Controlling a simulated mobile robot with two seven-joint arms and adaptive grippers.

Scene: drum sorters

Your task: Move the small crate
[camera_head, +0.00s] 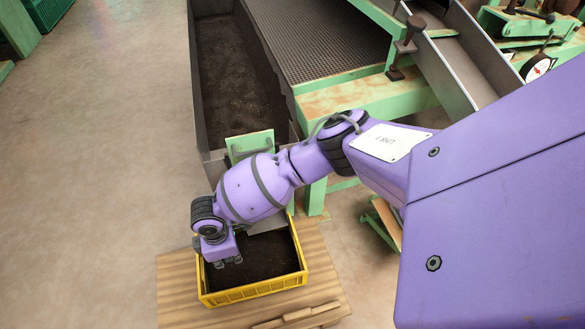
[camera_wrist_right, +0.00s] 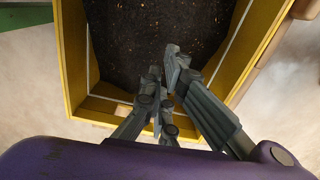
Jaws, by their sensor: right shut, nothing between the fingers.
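The small yellow crate (camera_head: 255,291) holds dark soil (camera_head: 268,257) and stands on a wooden pallet (camera_head: 178,290) at the bottom of the head view. My right gripper (camera_head: 228,262) is over the crate's left part, pointing down, and looks empty. In the right wrist view the crate's yellow wall (camera_wrist_right: 73,60) frames the soil, and the fingers of the right gripper (camera_wrist_right: 165,66) are close together over its near rim. I cannot tell whether the fingertips touch the crate. My left gripper is not in view.
A long grey trough (camera_head: 207,75) of dark soil runs beside a green-framed machine with a perforated deck (camera_head: 320,40). A loose plank (camera_head: 298,314) lies at the pallet's front. Concrete floor (camera_head: 110,130) at left is clear. A green crate (camera_head: 47,12) is far left.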

